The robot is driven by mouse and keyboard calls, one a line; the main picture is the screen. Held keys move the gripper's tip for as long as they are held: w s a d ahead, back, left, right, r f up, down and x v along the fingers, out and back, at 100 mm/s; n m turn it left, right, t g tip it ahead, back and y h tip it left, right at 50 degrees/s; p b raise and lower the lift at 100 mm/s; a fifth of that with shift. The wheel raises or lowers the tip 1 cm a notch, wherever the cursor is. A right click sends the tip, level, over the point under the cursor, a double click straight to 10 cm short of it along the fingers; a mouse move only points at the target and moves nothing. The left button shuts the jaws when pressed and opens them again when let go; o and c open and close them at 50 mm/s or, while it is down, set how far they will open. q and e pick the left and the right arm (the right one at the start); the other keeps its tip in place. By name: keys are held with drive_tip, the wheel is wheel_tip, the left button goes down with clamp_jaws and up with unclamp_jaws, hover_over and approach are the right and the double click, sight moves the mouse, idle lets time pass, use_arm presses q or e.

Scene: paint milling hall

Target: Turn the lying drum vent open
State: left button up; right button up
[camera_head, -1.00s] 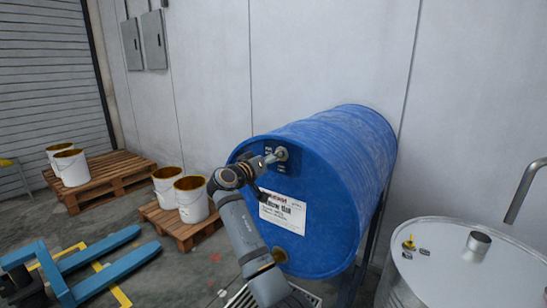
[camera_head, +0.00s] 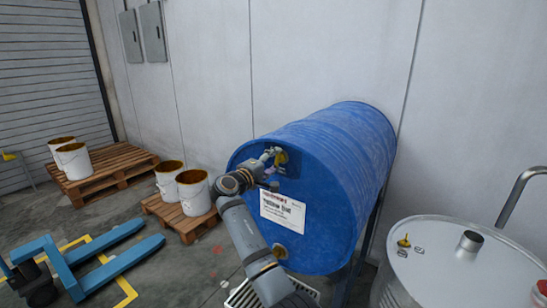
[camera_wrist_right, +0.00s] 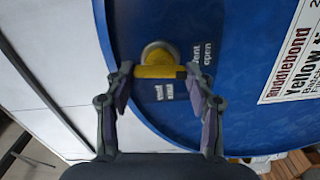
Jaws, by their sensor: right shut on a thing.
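The blue drum (camera_head: 335,190) lies on its side on a stand, its round end facing me. The vent (camera_head: 281,158), a yellow handle with a silver disc, sits near the top of that end. In the right wrist view the yellow handle (camera_wrist_right: 158,72) lies across the picture between my fingertips, below the silver disc. A "vent open" label (camera_wrist_right: 204,52) is right of it, and a small plate (camera_wrist_right: 165,90) is below it. My right gripper (camera_head: 270,155) is shut on the vent handle (camera_wrist_right: 140,72). My left gripper is out of view.
A steel drum (camera_head: 460,265) with a yellow fitting stands at the right. White pails stand on wooden pallets (camera_head: 185,226) at the left, with a blue pallet jack (camera_head: 100,262) in front. A wall is close behind the blue drum.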

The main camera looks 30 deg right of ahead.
drive_tip(key=shift+n+p, duration=0.45)
drive_tip(key=shift+n, duration=0.35)
drive_tip(key=shift+f, duration=0.15)
drive_tip(key=o, duration=1.2)
drive_tip(key=shift+c, duration=0.2)
drive_tip(key=v, duration=0.7)
drive_tip(key=shift+a, duration=0.25)
drive_tip(key=shift+s, duration=0.1)
